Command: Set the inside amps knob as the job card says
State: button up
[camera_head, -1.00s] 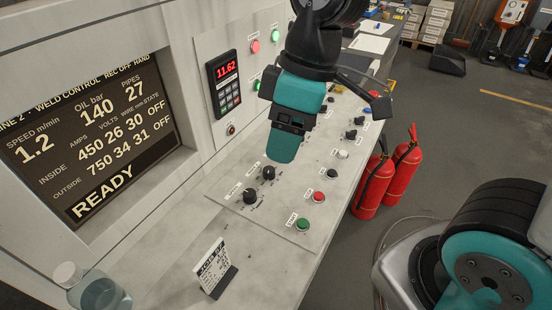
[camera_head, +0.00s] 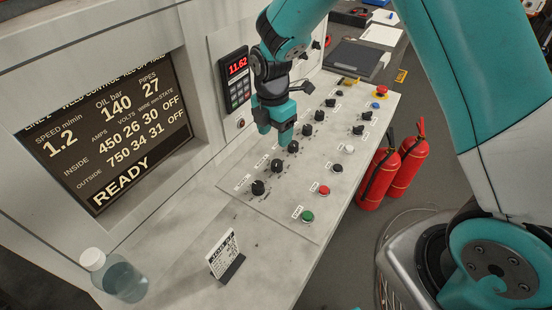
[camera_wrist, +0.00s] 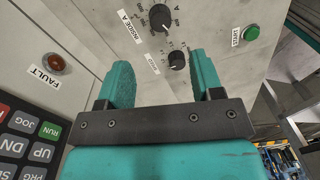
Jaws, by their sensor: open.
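In the wrist view a black knob (camera_wrist: 160,17) with a white pointer and a dial scale stands by a label reading "INSIDE A". A smaller black knob (camera_wrist: 177,60) is nearer, between my finger tips in the picture. In the head view my gripper (camera_head: 275,134) is over the row of black knobs on the sloping panel (camera_head: 312,172). It is open, with nothing between its fingers. I cannot tell which knob in that row is inside amps. The job card (camera_head: 222,251) stands on the ledge, its text too small to read. The screen (camera_head: 110,130) shows inside amps 450.
A bottle (camera_head: 122,279) stands left of the card. Green (camera_head: 308,216) and red (camera_head: 324,190) buttons sit near the panel's front edge. A keypad (camera_head: 237,88) is on the wall beside my gripper. Red extinguishers (camera_head: 409,165) stand on the floor to the right.

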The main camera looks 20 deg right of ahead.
aim_at(276, 163)
jog(key=f, duration=0.3)
jog(key=f+p, duration=0.1)
jog(key=f, duration=0.6)
jog(key=shift+s+d+f+p, duration=0.1)
jog(key=shift+s+p, duration=0.15)
jog(key=shift+p, duration=0.1)
jog(key=c, duration=0.9)
